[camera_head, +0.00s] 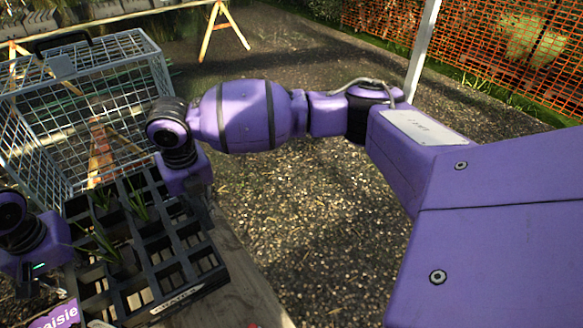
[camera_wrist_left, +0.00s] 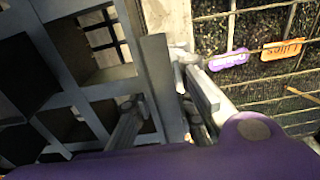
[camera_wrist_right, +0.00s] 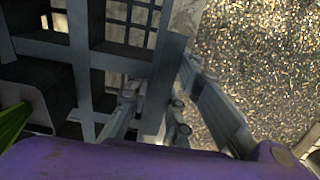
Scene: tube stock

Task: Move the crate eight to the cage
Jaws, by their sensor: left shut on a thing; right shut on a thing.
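The dark grey crate (camera_head: 180,295) has a grid of square compartments and a white label on its near side, whose number I cannot read. A few dark pots with green leaves stand in it. The wire cage (camera_head: 75,72) with a dark top handle stands behind it at the upper left. My right gripper (camera_wrist_right: 160,110) is shut on the crate's right wall, one finger inside and one outside. My left gripper (camera_wrist_left: 165,110) is shut on the opposite wall in the same way. In the head view the fingertips of both are hidden behind the wrists.
A worn wooden surface (camera_head: 245,290) shows beside and under the crate. Purple (camera_wrist_left: 229,59) and orange (camera_wrist_left: 282,50) tags hang by wire mesh outside the left wall. A trestle barrier (camera_head: 213,30) stands behind; orange netting (camera_head: 470,40) is at the far right. The gravel is open.

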